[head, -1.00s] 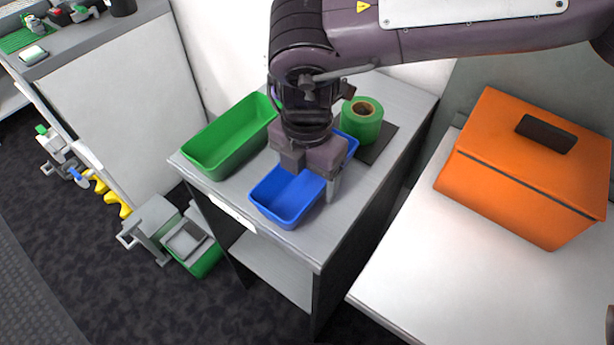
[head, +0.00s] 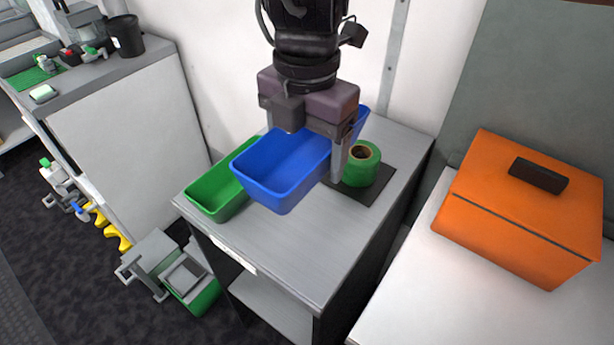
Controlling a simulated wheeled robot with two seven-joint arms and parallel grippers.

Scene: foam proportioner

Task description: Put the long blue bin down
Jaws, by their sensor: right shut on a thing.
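The long blue bin (head: 283,172) is in the middle of the head view, raised above the grey side table (head: 290,255). My right gripper (head: 318,155) comes down from above and is shut on the bin's wall; its near finger shows outside the bin's right side. The bin overlaps part of the green bin in the view, and its far end is partly hidden behind the gripper. My left gripper is not in view.
A long green bin (head: 213,197) stands on the table's left. A green tape roll (head: 359,168) sits on a dark mat (head: 372,194) at the right. The table's front is clear. An orange box (head: 525,215) stands on a white surface at right.

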